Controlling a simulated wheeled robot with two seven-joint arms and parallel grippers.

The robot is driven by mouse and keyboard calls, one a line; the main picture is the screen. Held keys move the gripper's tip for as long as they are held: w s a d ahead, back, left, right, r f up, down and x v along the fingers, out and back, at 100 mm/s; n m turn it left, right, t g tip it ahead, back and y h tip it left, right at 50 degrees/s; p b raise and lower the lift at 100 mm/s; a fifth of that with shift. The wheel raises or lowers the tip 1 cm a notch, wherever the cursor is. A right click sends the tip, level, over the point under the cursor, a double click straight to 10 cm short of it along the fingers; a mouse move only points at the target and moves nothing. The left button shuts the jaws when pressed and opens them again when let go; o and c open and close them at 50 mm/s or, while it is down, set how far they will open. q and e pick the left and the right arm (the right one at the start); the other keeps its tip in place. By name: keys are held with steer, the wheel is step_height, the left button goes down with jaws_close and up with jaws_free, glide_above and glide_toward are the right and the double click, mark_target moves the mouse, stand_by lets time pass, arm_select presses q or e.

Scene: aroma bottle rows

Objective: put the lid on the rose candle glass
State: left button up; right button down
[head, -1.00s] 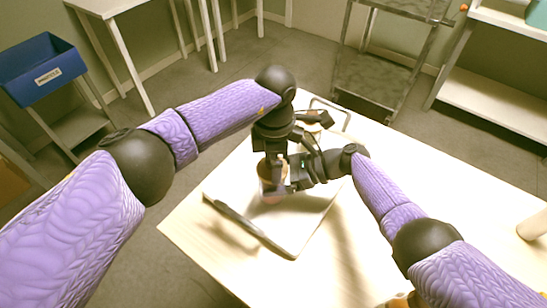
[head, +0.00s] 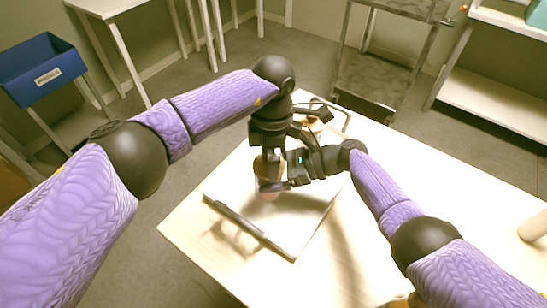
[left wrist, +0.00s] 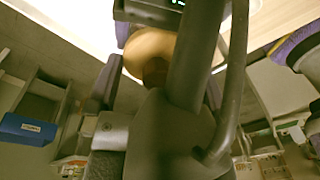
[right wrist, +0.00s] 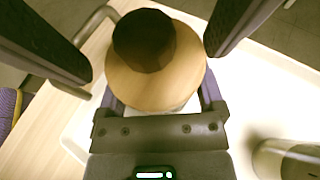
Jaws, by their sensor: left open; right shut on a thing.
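The rose candle glass (head: 268,194) is pinkish and stands at the tray, mostly hidden by my grippers. The round wooden lid (right wrist: 155,85) with a dark knob (right wrist: 145,40) lies over the glass's mouth; its brown side also shows in the head view (head: 261,168). Whether it sits fully flat is hard to tell. My right gripper (right wrist: 165,110) is shut on the glass, just below the lid. My left gripper (left wrist: 155,85) points down from above, its fingers open and apart on either side of the knob.
The white tray (head: 300,228) with dark handles lies on the pale wooden table (head: 185,229). Another item with a brownish top (head: 313,124) stands behind my grippers. A pale cylinder (head: 534,228) stands at the table's right. The table's front right is mostly clear.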

arm_select(q)
steer(key=shift+s+r, duration=0.1)
steer(key=shift+r, duration=0.35)
arm_select(e)
steer(key=shift+w+r, duration=0.15)
steer(key=shift+w, duration=0.05)
arm_select(q)
steer(key=shift+d+r, duration=0.1)
arm_select(e)
steer(key=shift+d, duration=0.15)
arm_select(q)
steer(key=c, duration=0.8)
steer(key=shift+s+d, duration=0.1)
steer(key=o, duration=0.3)
steer(key=shift+s+f, duration=0.1)
steer(key=shift+f, duration=0.6)
